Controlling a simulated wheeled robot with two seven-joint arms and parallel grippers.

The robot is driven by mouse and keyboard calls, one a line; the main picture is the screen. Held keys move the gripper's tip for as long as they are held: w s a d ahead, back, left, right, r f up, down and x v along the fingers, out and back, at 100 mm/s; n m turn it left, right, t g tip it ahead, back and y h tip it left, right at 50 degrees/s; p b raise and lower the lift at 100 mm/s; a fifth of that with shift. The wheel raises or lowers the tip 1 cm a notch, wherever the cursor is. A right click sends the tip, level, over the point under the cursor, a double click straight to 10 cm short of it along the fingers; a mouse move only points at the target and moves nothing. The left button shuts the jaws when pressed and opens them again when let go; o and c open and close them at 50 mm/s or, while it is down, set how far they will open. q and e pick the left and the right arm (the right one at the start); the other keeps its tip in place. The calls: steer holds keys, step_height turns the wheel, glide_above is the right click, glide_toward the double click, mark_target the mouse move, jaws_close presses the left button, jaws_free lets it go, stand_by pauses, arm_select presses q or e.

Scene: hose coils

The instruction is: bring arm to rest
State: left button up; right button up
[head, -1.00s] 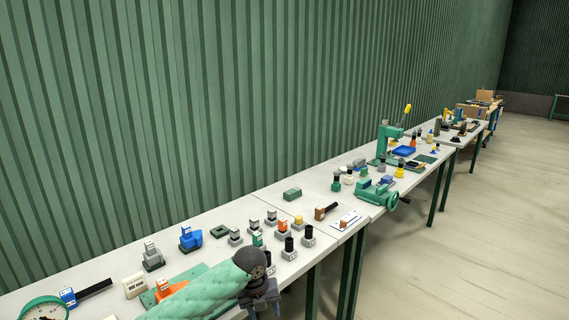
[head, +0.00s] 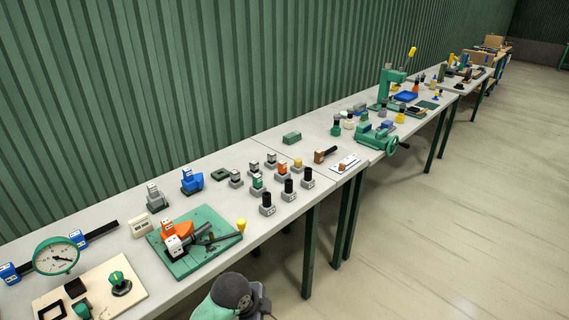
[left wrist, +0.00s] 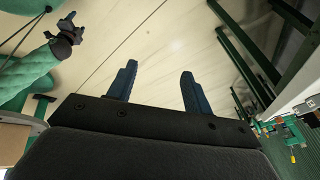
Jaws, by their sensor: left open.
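My left arm (head: 232,296) shows at the bottom edge of the head view, with its green sleeve and dark rounded wrist beside the front edge of the bench. My left gripper (left wrist: 158,70) shows in the left wrist view with its two blue-grey fingers apart and nothing between them; pale floor lies behind them. My right gripper (left wrist: 67,25) shows small at the top left of the left wrist view, at the end of a green-sleeved arm. It is too small and dark there to tell whether its fingers are apart.
The long bench (head: 105,213) runs along the green wall. Near my left arm it carries a green plate (head: 180,267) with an orange clamp, a dial gauge (head: 56,257) and several small blocks. A green vise (head: 376,137) stands farther along. Open floor (head: 460,230) lies right.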

arm_select(q)
steer(key=s+a+f+n+y, duration=0.3)
steer(key=s+a+n+y, duration=0.1)
steer(key=s+a+n, duration=1.45)
steer(key=d+f+m, duration=0.1)
steer(key=d+f, duration=0.1)
steer(key=f, duration=1.2)
steer(key=d+f+m, duration=0.1)
steer(key=d+f, duration=0.1)
steer(key=f, duration=1.1)
steer(key=s+f+b, duration=0.1)
steer(key=s+f, duration=0.2)
steer(key=f, duration=0.8)
steer(key=s+f+g, duration=0.1)
steer(key=s+f, duration=0.3)
steer(key=f, duration=0.7)
steer(key=shift+d+f+h+b, duration=0.15)
steer(key=shift+f+h+b, duration=0.15)
steer(key=shift+f+b, duration=0.1)
arm_select(e)
steer(key=a+r, duration=0.2)
steer(key=r, duration=0.1)
steer(key=shift+w+a, duration=0.1)
steer(key=shift+w, duration=0.3)
